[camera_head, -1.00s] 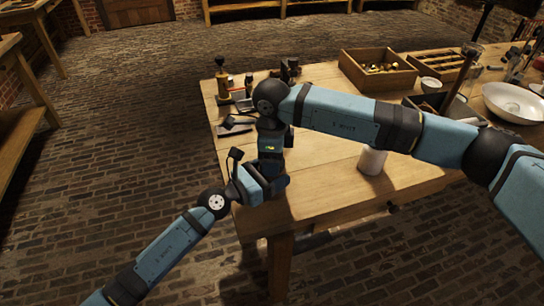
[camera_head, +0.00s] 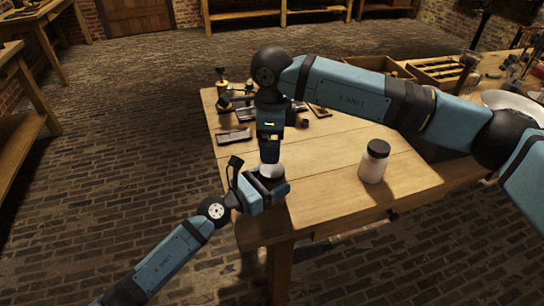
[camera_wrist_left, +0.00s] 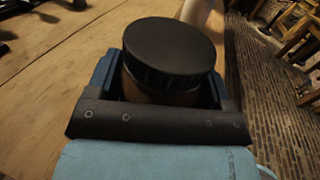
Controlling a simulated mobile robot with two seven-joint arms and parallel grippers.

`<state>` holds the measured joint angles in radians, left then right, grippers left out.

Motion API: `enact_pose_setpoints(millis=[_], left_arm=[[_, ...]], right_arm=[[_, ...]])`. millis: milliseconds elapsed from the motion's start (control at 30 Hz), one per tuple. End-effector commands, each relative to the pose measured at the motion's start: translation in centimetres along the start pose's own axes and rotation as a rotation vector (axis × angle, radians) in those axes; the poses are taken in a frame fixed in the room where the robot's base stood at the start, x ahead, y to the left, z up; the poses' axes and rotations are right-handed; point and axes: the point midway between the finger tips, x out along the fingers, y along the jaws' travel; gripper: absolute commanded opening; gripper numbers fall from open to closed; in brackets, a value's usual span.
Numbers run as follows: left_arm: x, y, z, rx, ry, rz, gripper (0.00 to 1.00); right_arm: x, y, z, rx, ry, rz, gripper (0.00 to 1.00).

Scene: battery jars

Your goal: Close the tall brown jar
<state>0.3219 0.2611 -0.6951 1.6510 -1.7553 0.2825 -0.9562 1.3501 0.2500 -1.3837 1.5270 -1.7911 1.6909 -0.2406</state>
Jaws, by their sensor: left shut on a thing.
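The tall brown jar (camera_wrist_left: 160,92) shows in the left wrist view, upright between the fingers of my left gripper (camera_wrist_left: 165,95), which is shut on it. A black lid (camera_wrist_left: 172,48) covers its mouth and looks level; whether it is screwed tight I cannot tell. In the head view my left gripper (camera_head: 265,188) is at the table's near left corner. A pale round patch (camera_head: 271,170) shows there, probably glare on the lid; the jar's body is hidden. My right gripper (camera_head: 269,152) points down just above it; its fingers are too small to read.
A white jar with a dark lid (camera_head: 374,168) stands on the wooden table (camera_head: 325,165) to the right. Dark trays and small tools (camera_head: 235,136) lie at the back left. A divided wooden box (camera_head: 440,70) and a white bowl (camera_head: 515,103) are farther right.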

Motion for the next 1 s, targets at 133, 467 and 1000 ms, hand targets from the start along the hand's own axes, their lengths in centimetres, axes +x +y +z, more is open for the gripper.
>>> enact_pose_setpoints(millis=[133, 467, 1000], left_arm=[[0.0, 0.0, 0.0, 0.000, 0.000, 0.000, 0.07], [0.0, 0.0, 0.0, -0.001, 0.000, 0.000, 0.07], [-0.2, 0.0, 0.0, 0.000, 0.000, 0.000, 1.00]], right_arm=[[-2.5, 0.0, 0.0, -0.001, 0.001, -0.002, 0.92], [-4.0, 0.0, 0.0, 0.000, 0.001, 0.001, 0.92], [-4.0, 0.0, 0.0, 0.000, 0.001, 0.001, 0.92]])
